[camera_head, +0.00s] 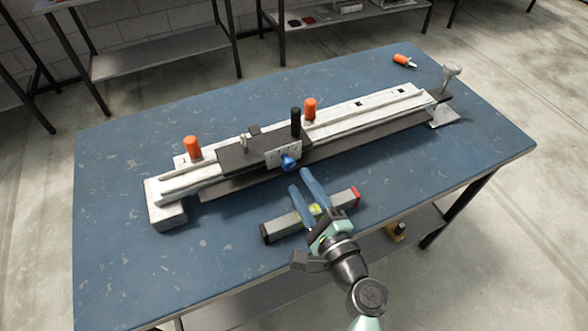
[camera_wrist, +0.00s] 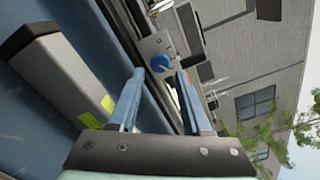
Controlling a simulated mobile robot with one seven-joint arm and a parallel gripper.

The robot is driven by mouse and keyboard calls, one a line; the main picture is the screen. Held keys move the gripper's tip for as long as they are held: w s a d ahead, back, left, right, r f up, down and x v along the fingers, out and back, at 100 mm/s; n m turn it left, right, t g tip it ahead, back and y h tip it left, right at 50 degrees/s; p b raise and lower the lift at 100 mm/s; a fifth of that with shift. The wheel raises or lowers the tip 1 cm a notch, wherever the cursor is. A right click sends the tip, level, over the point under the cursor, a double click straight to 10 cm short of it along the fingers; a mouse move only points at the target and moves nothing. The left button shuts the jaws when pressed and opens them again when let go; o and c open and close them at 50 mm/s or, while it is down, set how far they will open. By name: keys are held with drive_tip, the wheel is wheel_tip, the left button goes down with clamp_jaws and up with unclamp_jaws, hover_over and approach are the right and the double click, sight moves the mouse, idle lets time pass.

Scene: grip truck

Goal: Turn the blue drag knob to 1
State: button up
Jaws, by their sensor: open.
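The blue drag knob (camera_head: 289,161) sits on the front of a small light panel (camera_head: 276,157) on the rail device's dark carriage. The knob also shows in the wrist view (camera_wrist: 160,63), above and between my fingertips. My gripper (camera_head: 303,180) is open and empty, its two blue fingers pointing toward the knob; in the wrist view the gripper (camera_wrist: 158,78) shows a gap between its fingers. The fingertips look close to the knob, but I cannot tell whether they touch it. The panel's markings are too small to read.
A grey spirit level (camera_head: 283,226) lies on the blue table (camera_head: 120,260) beneath my gripper. An orange-handled tool (camera_head: 404,60) lies at the back right. The front left of the table is clear.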

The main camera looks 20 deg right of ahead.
sight(290, 167)
drive_tip(key=shift+w+a, duration=0.1)
drive_tip(key=shift+w, duration=2)
clamp_jaws()
